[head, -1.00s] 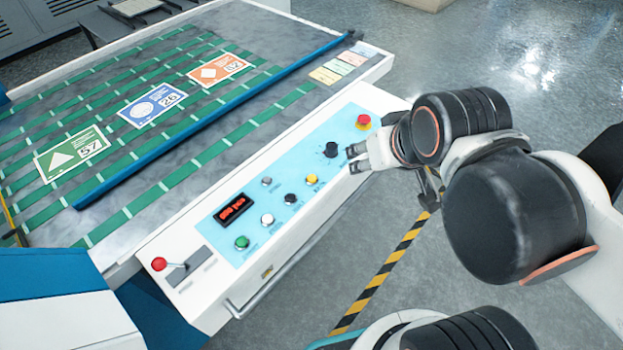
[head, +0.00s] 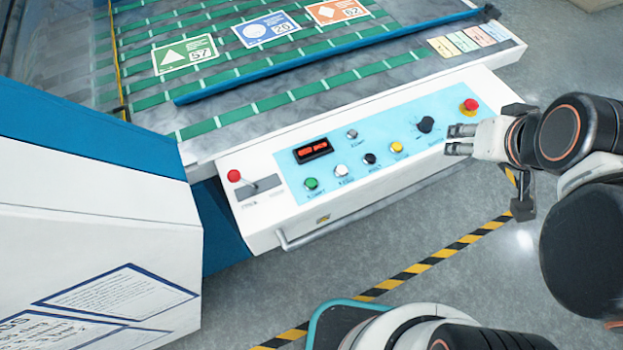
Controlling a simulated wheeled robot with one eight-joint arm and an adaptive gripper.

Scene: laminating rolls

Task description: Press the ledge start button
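The control ledge has a light-blue panel (head: 372,134) with a row of buttons along it. A green button (head: 311,184) is at its left end, below a red-lit display (head: 313,150). A white button (head: 342,171), a black button (head: 369,159) and a yellow button (head: 396,147) follow to the right. The small printed labels are too blurred to read surely. My gripper (head: 459,139) is over the ledge's right part, right of the black knob (head: 426,125) and below the red emergency-style button (head: 469,105). Its two fingers show a small gap with nothing between them. It is well apart from the green button.
A red-topped lever (head: 234,176) stands left of the panel. A blue bar (head: 330,59) crosses the bed behind the ledge. A handle rail (head: 345,222) runs along the ledge front. A white and blue cabinet (head: 90,245) is at the left. The floor in front has striped tape.

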